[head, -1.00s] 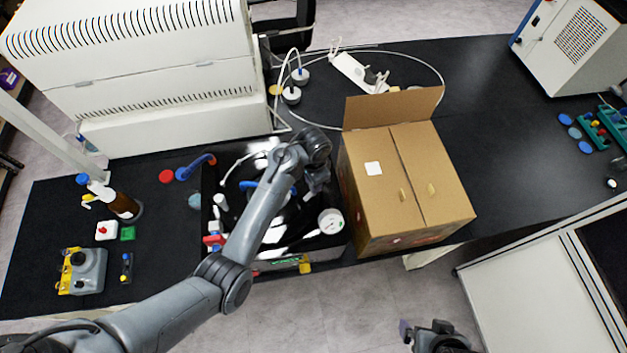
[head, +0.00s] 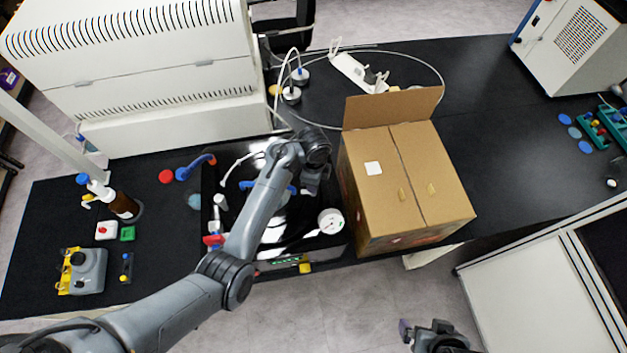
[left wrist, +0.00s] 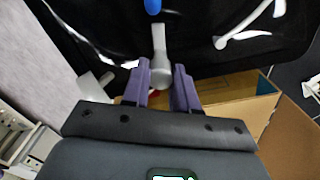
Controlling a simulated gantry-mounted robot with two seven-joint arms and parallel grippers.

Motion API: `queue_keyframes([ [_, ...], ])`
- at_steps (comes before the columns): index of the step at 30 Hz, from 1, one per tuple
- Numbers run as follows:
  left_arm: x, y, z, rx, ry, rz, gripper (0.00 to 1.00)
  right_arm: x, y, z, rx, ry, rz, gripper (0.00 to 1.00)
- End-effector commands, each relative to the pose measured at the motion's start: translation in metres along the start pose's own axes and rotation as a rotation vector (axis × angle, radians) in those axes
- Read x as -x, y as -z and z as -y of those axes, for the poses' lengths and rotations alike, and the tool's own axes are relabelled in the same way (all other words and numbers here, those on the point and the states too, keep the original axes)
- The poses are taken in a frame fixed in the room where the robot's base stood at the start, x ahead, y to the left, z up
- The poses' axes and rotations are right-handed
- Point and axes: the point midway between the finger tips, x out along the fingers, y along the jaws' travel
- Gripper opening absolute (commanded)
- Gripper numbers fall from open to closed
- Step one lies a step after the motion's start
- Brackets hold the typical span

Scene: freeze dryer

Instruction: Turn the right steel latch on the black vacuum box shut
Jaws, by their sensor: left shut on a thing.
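The black vacuum box (head: 333,243) stands on the bench under my left arm in the head view, with a shiny top and a round white gauge (head: 331,221). My left gripper (head: 311,188) is over the right part of its top, beside the cardboard box. In the left wrist view, its two purple fingers (left wrist: 160,88) are shut on the steel latch (left wrist: 159,62), whose grey arm and rounded end show between them. The latch is hidden behind the gripper in the head view. My right gripper (head: 406,331) is at the bottom edge, away from the bench; its jaw opening is unclear.
The open-flapped cardboard box (head: 405,190) stands close on the right of the vacuum box. A large white machine (head: 150,70) is behind on the left. Bottles and small tools, including a grey-yellow device (head: 88,270), lie on the left bench. The bench right of the cardboard box is mostly clear.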

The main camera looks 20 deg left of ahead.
Motion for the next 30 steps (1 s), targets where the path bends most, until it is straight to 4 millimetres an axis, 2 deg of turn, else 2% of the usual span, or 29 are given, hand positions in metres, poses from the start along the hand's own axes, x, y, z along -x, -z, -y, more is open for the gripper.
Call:
queue_keyframes([
  [19, 0.0015, 0.0008, 0.0005, -0.054, 0.002, 0.0, 0.0, 0.0004, 0.0002, 0.0001, 0.0, 0.0, 0.0, 1.0],
  [20, 0.0015, 0.0009, 0.0005, -0.054, 0.002, 0.0, 0.31, 0.0004, 0.0003, 0.0002, -0.001, 0.001, 0.0, 1.0],
  [24, 0.0012, 0.0007, 0.0004, -0.053, 0.002, 0.0, 0.52, 0.0004, 0.0005, 0.001, -0.004, 0.003, -0.001, 1.0],
  [30, 0.0006, 0.0004, 0.0002, -0.052, 0.001, 0.0, 0.53, 0.0003, 0.0006, 0.0014, -0.006, 0.005, -0.001, 1.0],
])
